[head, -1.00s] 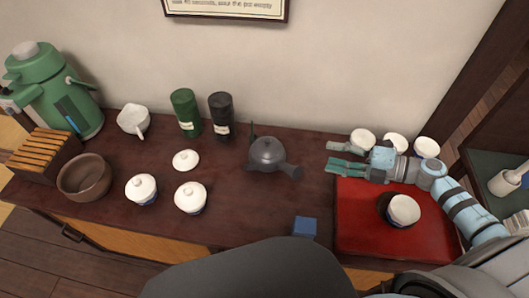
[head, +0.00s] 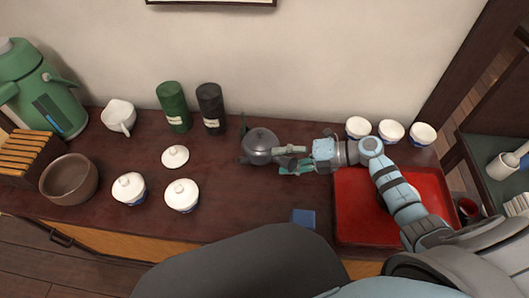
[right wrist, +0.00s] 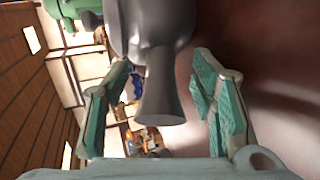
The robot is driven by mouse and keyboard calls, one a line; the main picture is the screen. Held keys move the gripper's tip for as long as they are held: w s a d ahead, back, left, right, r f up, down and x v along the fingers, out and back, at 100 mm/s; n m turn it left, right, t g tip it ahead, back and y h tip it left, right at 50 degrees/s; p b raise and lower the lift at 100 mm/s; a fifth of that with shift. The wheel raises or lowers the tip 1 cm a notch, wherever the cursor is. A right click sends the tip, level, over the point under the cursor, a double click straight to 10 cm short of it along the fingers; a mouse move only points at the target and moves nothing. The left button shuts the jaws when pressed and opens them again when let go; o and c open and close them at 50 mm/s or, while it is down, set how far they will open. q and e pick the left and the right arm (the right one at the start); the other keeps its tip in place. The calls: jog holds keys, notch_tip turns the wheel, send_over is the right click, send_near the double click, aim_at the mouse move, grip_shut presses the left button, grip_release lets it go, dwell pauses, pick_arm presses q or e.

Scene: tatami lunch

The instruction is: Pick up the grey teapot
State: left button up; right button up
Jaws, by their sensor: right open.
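The grey teapot (head: 258,141) stands upright on the dark wooden counter (head: 225,220), right of the black canister. My right gripper (head: 284,161) is at the teapot's right side, its fingers open. In the right wrist view, the teapot's flared side handle (right wrist: 163,95) lies between the open fingers, with a gap visible on each side. In the head view, the gripper hides most of that handle. My left gripper is not in view.
The red tray (head: 350,222) lies under my right arm, which mostly hides a cup on it. Several white cups (head: 391,131) stand behind it. A blue block (head: 303,218) is near the front edge. The black canister (head: 211,107) and green canister (head: 173,106) stand left.

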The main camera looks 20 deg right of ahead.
grip_shut()
dwell(0.4)
